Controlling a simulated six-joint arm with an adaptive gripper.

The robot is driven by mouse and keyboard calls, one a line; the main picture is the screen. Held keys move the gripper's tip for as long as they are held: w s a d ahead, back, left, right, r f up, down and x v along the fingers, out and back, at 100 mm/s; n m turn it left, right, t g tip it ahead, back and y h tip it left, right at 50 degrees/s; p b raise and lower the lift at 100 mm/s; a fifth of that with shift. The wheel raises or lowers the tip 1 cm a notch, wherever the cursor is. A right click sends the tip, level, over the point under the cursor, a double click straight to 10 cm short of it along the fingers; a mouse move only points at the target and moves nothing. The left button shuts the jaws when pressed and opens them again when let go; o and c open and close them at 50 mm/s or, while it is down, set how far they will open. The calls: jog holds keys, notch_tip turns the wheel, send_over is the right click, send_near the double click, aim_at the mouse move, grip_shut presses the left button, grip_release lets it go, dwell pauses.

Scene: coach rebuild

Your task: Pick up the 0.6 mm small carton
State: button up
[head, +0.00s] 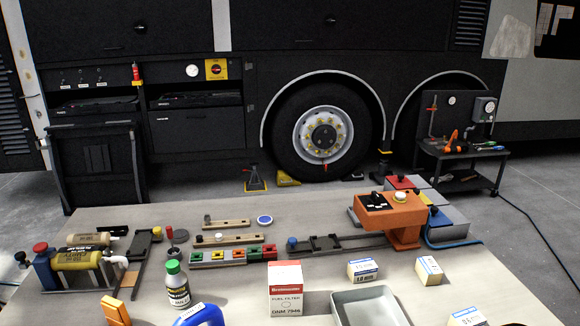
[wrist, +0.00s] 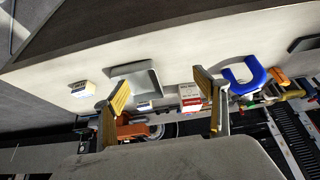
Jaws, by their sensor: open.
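Three small white and tan cartons show in the head view. One at the bottom right (head: 466,317) is cut off by the frame edge; its label looks like 0.6 mm but is not fully readable. One marked 1.0 mm (head: 362,270) stands behind the tray, and another (head: 428,270) stands to its right with its size unreadable. In the wrist view a small carton (wrist: 83,89) lies left of my gripper, and another (wrist: 145,105) shows between the fingers, farther off. My gripper (wrist: 161,80) is open and empty, above the table and apart from the cartons. It is outside the head view.
A grey metal tray (head: 340,300) stands left of the bottom-right carton. A fuel filter box (head: 286,288), a green-capped bottle (head: 176,284) and a blue part (head: 202,315) stand farther left. An orange device (head: 392,218) stands behind the cartons. Bare tabletop surrounds the bottom-right carton.

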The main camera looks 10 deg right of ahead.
dwell(0.3)
jog(key=w+d+r+n+t, duration=0.25)
jog(key=w+r+t, duration=0.2)
jog(key=w, duration=0.45)
jog(key=w+d+r+n+t+y, duration=0.1)
jog(key=w+d+r+n+t, duration=0.15)
jog(key=w+r, duration=0.45)
jog(key=w+d+r+n+t, duration=0.2)
jog(key=w+r+n+t, duration=0.15)
jog(key=w, duration=0.75)
jog(key=s+d+f+n+y, duration=0.15)
jog(key=d+f+y, duration=0.35)
jog(key=d+f, duration=0.8)
jog(key=s+d+f+m+h, duration=0.1)
jog(key=s+d+f+m, duration=0.2)
jog(key=s+d+f, duration=0.1)
jog(key=s+d+f+m+t+h, duration=0.1)
jog(key=s+d+f+m, duration=0.1)
jog(key=s+d+f, duration=0.3)
jog(key=s+d+f+m+h, duration=0.1)
jog(key=s+d+f+m, duration=0.2)
jog(key=s+f, duration=0.5)
jog(key=shift+s+d+f+m+t+h, duration=0.1)
jog(key=shift+s+d+m+t+h, duration=0.1)
jog(key=shift+d, duration=0.15)
jog(key=shift+s+d+f+m+t+h, duration=0.1)
jog(key=shift+d+t+h, duration=0.1)
jog(key=shift+d, duration=0.15)
jog(key=shift+w, duration=0.1)
jog(key=shift+w, duration=0.1)
